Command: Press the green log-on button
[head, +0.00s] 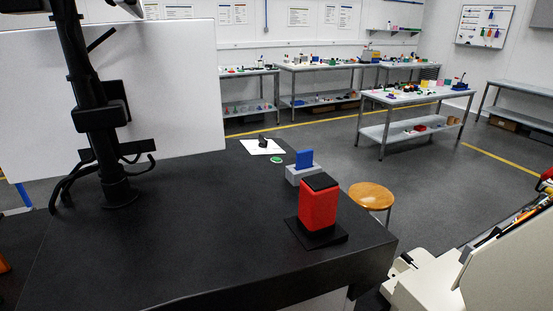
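A small flat green disc (277,160) lies on the black table (190,220) near its far right edge. It is the only green round thing on this table and looks like the green button, but it is too small to show any marking. It lies left of a blue block and in front of a white sheet. Nothing touches or covers it. Neither of my grippers shows in the head view.
A blue block on a grey base (304,175) and a red block (318,208) on a black plate stand at the table's right. A white sheet (254,149) bears a black item. A black post (103,150) and white panel (180,100) stand left. A stool (371,195) is beyond.

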